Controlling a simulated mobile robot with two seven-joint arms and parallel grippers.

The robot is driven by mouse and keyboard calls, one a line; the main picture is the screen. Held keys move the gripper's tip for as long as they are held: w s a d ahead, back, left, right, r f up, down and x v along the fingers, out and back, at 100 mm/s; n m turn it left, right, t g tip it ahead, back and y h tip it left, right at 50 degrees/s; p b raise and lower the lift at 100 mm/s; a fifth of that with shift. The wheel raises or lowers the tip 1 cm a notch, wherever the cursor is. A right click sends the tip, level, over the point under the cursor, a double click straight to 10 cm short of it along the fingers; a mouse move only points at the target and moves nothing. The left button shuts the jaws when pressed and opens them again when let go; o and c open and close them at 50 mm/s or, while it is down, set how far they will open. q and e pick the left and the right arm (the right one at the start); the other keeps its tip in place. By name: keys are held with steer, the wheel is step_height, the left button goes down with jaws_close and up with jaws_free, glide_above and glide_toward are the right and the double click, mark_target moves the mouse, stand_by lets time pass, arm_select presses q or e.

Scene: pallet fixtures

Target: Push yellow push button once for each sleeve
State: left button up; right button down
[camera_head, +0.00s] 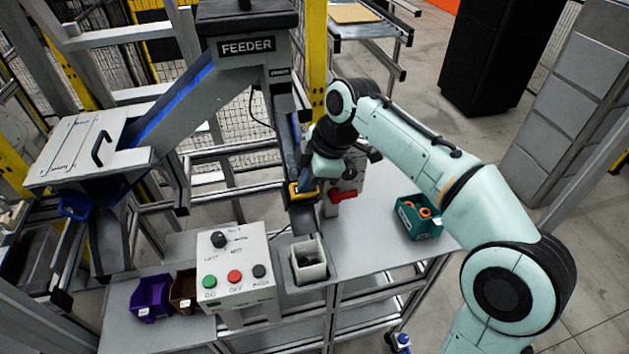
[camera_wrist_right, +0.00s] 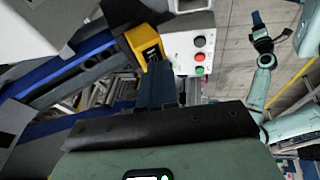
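A yellow part with a dark middle (camera_head: 302,191), seemingly the yellow push button, sits at the lower end of the feeder chute; it also shows in the right wrist view (camera_wrist_right: 145,44). My right gripper (camera_wrist_right: 157,72) has its dark fingers together, with nothing seen between them, and their tips are close to the yellow part. I cannot tell whether they touch it. A left gripper (camera_wrist_right: 268,36) shows small at the right of the wrist view. Orange rings, perhaps sleeves (camera_head: 424,212), lie in a green bin (camera_head: 425,231).
A control box (camera_head: 235,255) with a knob and green, red and black buttons stands on the grey table. A white square container (camera_head: 310,272) is beside it. Purple (camera_head: 152,297) and brown (camera_head: 183,288) bins are left. A red handle (camera_head: 342,195) is right of the chute.

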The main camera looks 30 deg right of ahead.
arm_select(q)
steer(key=shift+w+r+p, duration=0.5)
steer(key=shift+w+r, duration=0.65)
steer(key=shift+w, duration=0.05)
arm_select(e)
steer(key=v, duration=1)
steer(key=shift+r, duration=0.3)
